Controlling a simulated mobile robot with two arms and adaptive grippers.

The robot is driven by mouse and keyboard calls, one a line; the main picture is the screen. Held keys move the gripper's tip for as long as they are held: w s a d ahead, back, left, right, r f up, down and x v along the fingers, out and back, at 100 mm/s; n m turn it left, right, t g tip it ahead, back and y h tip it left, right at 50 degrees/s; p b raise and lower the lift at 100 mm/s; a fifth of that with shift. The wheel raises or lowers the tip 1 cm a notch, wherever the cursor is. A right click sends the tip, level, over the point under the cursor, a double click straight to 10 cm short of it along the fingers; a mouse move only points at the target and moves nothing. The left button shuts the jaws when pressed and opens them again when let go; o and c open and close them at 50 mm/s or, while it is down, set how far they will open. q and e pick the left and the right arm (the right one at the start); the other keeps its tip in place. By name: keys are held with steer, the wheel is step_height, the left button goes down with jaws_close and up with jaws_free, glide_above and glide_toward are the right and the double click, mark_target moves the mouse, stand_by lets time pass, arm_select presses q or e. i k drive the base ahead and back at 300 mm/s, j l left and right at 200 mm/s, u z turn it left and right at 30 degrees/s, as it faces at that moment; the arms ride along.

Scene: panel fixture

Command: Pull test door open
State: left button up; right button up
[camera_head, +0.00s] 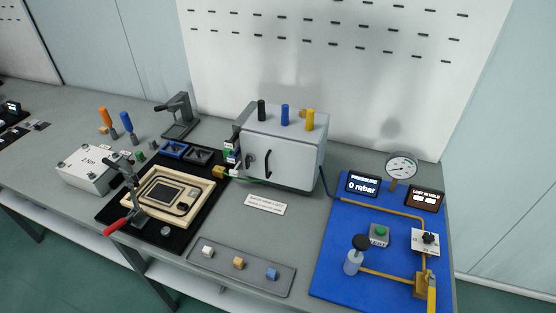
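The test door is on the front of a grey box (290,140) that stands at the back middle of the bench. A dark curved handle (268,164) and a small dark knob (250,161) sit on its front face. The door (285,170) looks shut against the box. Black, blue and yellow cylinders stand on top of the box. Neither of my grippers shows in the head view.
A blue pressure panel (335,243) with a gauge (401,167) is to the right. A fixture with a red-handled clamp (117,226) is to the left. A grey tray (222,263) with several small blocks and a label card (265,204) lie in front of the box.

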mark_target(283, 162)
steer(key=j+u, duration=0.3)
steer(key=j, duration=1.45)
steer(key=k, duration=0.05)
